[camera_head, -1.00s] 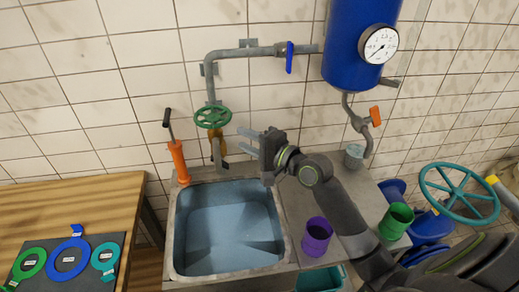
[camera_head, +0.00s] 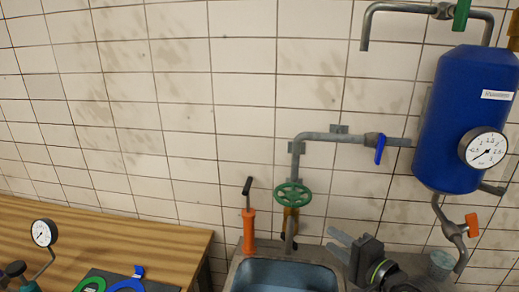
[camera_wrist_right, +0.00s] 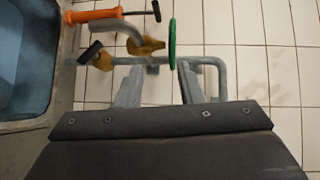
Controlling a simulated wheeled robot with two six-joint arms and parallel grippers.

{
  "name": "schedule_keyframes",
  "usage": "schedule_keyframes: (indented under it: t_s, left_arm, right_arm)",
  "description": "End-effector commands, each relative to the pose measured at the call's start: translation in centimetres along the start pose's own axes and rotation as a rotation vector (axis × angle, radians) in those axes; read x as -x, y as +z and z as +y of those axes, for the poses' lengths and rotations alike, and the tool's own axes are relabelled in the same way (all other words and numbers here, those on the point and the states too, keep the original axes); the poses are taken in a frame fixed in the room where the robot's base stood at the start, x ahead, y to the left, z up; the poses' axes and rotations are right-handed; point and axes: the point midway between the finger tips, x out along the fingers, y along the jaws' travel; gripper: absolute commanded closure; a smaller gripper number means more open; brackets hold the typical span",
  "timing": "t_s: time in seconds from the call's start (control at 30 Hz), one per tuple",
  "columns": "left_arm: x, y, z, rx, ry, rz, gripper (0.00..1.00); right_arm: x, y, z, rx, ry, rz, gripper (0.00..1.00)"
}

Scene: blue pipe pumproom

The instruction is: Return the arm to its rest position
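My right gripper (camera_head: 338,242) is at the lower edge of the head view, right of the green valve wheel (camera_head: 292,195) and by the sink's back right corner. Its two fingers are apart. In the right wrist view my right gripper (camera_wrist_right: 158,75) is open with nothing between the fingers; the green wheel (camera_wrist_right: 172,44) shows edge-on beyond them. Most of the right arm is cut off below the head view.
The sink (camera_head: 285,275) is below the tap. An orange hand pump (camera_head: 249,230) stands behind it. A wooden table (camera_head: 130,240) with a gauge (camera_head: 43,232) is at left.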

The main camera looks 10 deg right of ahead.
Motion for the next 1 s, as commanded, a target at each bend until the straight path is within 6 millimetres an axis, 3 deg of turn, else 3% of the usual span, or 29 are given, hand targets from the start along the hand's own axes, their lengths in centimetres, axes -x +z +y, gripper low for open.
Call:
schedule_keyframes:
  t_s: [0.17, 0.3, 0.4, 0.6, 0.8, 1.0]
  left_arm:
    - [0.0, 0.0, 0.0, 0.000, 0.000, 0.000, 0.65]
    - [0.0, 0.0, 0.0, 0.000, 0.000, 0.000, 0.65]
    - [0.0, 0.0, 0.0, 0.000, 0.000, 0.000, 0.65]
    - [0.0, 0.0, 0.0, 0.000, 0.000, 0.000, 0.65]
    - [0.0, 0.0, 0.0, 0.000, 0.000, 0.000, 0.65]
    - [-1.1, 0.2, 0.1, 0.000, 0.000, -0.001, 0.65]
  right_arm:
    - [3.8, 2.4, 7.4, 0.296, 0.253, 0.006, 0.66]
    - [9.2, 4.3, 13.8, 0.593, 0.536, -0.044, 0.66]
    - [13.5, 5.3, 17.1, 0.764, 0.726, -0.113, 0.66]
    - [21.2, 7.0, 20.8, 0.970, 1.022, -0.280, 0.66]
    - [28.2, 8.7, 22.4, 1.074, 1.252, -0.472, 0.66]
    - [26.6, 7.8, 28.0, 1.067, 1.261, -0.495, 0.66]
